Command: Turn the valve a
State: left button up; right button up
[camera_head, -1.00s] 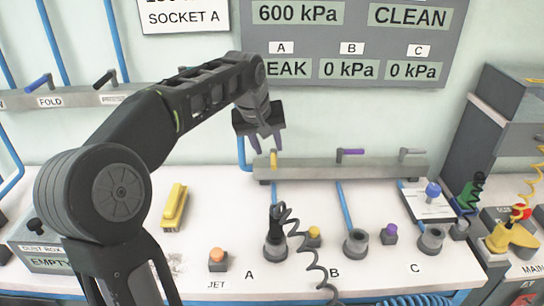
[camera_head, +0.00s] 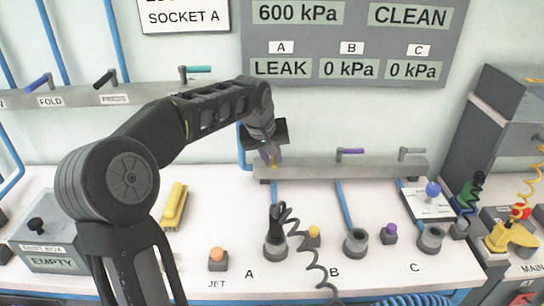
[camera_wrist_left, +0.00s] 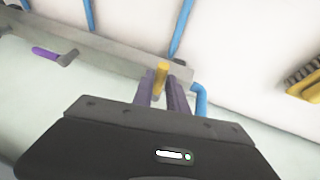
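Valve a is the leftmost valve on the grey manifold bar (camera_head: 340,168), with a short yellow handle (camera_head: 274,162). My left gripper (camera_head: 271,157) is at this handle, reaching down from above and behind it. In the left wrist view the yellow handle (camera_wrist_left: 161,76) stands between the two purple-grey fingers (camera_wrist_left: 162,92). The fingers are close together, with hardly any gap beside the handle, and look shut on it. The panel above reads LEAK (camera_head: 281,69) under A and 0 kPa under B and C. My right gripper is not in view.
A purple-handled valve (camera_head: 350,152) and a grey-handled valve (camera_head: 411,151) sit further right on the bar. Sockets, buttons and a coiled black hose (camera_head: 297,232) stand on the white bench in front. A yellow object (camera_head: 174,206) lies at left.

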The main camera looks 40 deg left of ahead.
pick_arm(q)
grip_shut()
dwell(1.0)
